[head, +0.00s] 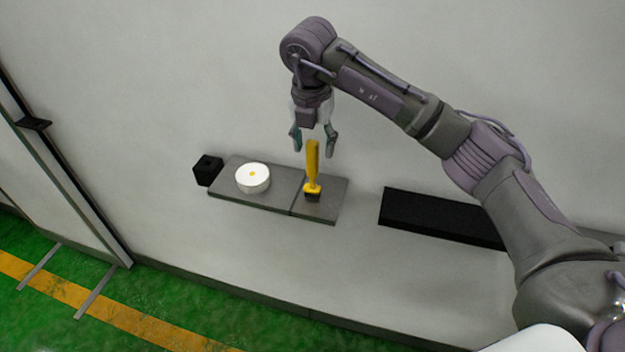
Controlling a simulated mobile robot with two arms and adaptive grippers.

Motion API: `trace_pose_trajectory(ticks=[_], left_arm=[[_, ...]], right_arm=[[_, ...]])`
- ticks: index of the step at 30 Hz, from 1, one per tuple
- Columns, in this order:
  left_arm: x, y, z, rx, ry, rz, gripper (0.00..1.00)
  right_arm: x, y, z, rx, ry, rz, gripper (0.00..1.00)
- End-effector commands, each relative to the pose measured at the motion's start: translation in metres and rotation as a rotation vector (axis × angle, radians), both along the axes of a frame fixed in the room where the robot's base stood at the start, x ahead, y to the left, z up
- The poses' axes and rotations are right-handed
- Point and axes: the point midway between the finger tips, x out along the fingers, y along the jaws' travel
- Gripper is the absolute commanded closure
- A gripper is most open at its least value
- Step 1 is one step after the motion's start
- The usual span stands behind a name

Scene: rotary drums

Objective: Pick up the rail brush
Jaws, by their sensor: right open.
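The rail brush (312,164) has a yellow handle and a dark head. It stands upright, head down, on the right part of a grey wall shelf (275,204). My right gripper (314,150) points down just above the brush, with its two fingers spread. The top of the handle shows between or just below the fingertips. I cannot tell whether a finger touches it. My left gripper is not in view.
A small black box (207,170) is at the shelf's left end. A long black ledge (437,217) is on the wall to the right. Green floor (60,320) lies below.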

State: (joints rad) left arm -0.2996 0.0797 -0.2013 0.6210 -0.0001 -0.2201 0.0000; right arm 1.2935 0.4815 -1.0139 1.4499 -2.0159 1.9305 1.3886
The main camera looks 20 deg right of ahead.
Motion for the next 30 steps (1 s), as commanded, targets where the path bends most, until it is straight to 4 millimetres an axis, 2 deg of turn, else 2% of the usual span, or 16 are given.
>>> trace_pose_trajectory(ticks=[5,8,12,15,24,26,30], left_arm=[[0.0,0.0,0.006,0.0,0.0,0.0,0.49],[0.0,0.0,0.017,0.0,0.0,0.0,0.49],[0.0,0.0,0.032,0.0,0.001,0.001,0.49],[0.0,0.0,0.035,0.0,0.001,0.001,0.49],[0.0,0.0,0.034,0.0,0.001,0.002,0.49],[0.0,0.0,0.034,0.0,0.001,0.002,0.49],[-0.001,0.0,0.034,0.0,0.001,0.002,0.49]], right_arm=[[0.001,0.0,-0.011,0.0,0.001,0.002,0.44],[0.001,0.0,-0.02,0.0,0.005,0.003,0.44],[0.003,0.001,-0.041,0.001,0.004,0.003,0.44],[0.005,0.0,-0.055,0.002,0.003,0.001,0.44],[0.006,0.0,-0.063,0.001,-0.001,0.003,0.44],[0.006,0.0,-0.063,0.001,-0.001,0.003,0.52],[0.006,0.0,-0.062,0.001,-0.001,0.003,0.75]])
